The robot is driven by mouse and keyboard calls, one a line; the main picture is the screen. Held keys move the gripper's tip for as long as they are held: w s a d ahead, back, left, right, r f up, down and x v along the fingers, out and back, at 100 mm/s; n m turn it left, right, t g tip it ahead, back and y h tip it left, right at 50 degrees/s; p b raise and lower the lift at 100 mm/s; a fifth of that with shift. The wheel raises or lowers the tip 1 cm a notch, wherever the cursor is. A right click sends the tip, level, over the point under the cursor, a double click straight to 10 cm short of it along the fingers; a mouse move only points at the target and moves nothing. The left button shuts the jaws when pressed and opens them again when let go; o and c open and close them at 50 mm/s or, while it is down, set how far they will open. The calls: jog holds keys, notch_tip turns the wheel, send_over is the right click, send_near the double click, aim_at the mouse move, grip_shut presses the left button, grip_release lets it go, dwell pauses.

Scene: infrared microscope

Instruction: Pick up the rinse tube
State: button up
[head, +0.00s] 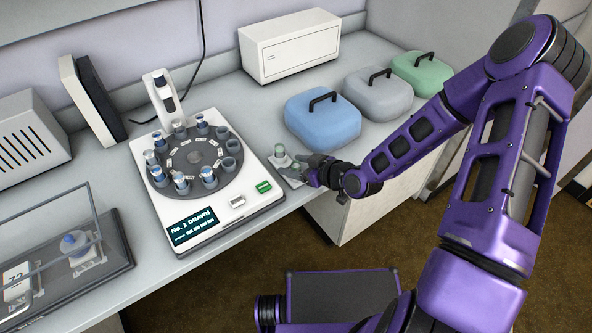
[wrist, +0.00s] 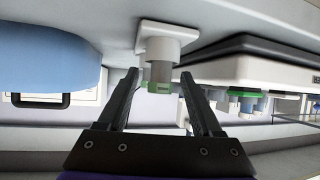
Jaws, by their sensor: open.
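A small tube with a green band (wrist: 158,74) stands in a white holder (wrist: 160,42) in the wrist view, which shows the scene upside down. I take it for the rinse tube. My gripper (wrist: 160,82) is open, with one finger on each side of the tube and visible gaps between. In the head view my gripper (head: 302,168) is low over the counter's front edge, right of the carousel machine. Two small pale-green pieces on white bases, one farther back (head: 279,149), show at its fingertips; the nearer is partly hidden by the fingers.
The carousel machine (head: 215,215) with several capped tubes stands just left of my gripper. Blue (head: 322,121), grey (head: 378,94) and green (head: 421,71) lidded boxes stand behind and to the right. A clear-walled case (head: 70,265) is at the far left.

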jog(key=x, duration=0.2)
jog(key=shift+w+a+f, duration=0.1)
jog(key=shift+w+a, duration=0.1)
grip_shut()
